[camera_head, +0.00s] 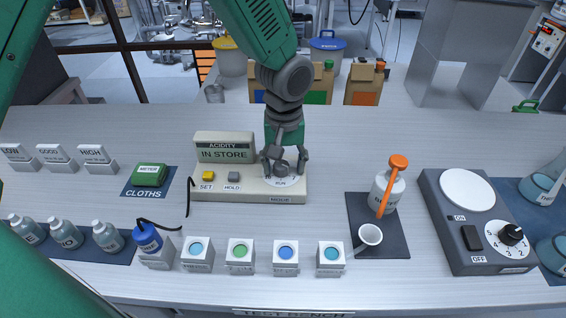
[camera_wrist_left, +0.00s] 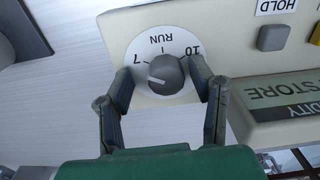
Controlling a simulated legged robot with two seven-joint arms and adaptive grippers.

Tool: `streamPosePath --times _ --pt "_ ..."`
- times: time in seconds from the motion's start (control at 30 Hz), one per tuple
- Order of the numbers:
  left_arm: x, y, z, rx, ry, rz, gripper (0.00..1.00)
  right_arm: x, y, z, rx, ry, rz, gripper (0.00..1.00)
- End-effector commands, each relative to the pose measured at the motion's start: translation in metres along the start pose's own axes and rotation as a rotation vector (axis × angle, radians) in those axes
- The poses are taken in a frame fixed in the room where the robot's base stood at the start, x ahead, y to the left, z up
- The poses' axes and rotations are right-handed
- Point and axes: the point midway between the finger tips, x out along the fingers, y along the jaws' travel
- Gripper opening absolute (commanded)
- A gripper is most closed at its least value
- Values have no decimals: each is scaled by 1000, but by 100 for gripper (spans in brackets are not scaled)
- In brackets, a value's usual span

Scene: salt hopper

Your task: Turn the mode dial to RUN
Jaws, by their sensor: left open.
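The acidity meter (camera_head: 235,190) is a cream box on the bench, with a display reading "IN STORE". Its mode dial (camera_head: 281,168) is a grey knob on a white disc at the meter's right end. In the left wrist view the knob (camera_wrist_left: 166,74) appears upside down, with 7, RUN and 10 around it. Its white mark points to the lower left in that view, away from RUN. My left gripper (camera_head: 284,161) is open over the dial, with one finger on either side of the knob; contact cannot be told. It also shows in the left wrist view (camera_wrist_left: 161,82). My right gripper is out of view.
A yellow SET button (camera_head: 208,176) and a grey HOLD button (camera_head: 233,177) sit left of the dial.

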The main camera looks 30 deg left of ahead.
Motion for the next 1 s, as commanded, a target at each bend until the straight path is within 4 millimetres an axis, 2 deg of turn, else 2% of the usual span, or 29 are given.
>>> streamPosePath --times 0.03,0.1,0.17,0.57,0.77,1.0 --pt "0 -1 -1 -1 -1 1 42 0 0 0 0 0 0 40" --pt "1 -3 -2 0 -2 2 18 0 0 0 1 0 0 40" --pt "1 -2 -2 0 -2 4 0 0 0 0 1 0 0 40" --pt "0 -2 -5 30 0 2 1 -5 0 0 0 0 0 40" --pt "-2 -2 -5 130 0 4 1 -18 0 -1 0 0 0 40" --pt "-3 -1 -5 334 3 5 0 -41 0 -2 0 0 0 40"
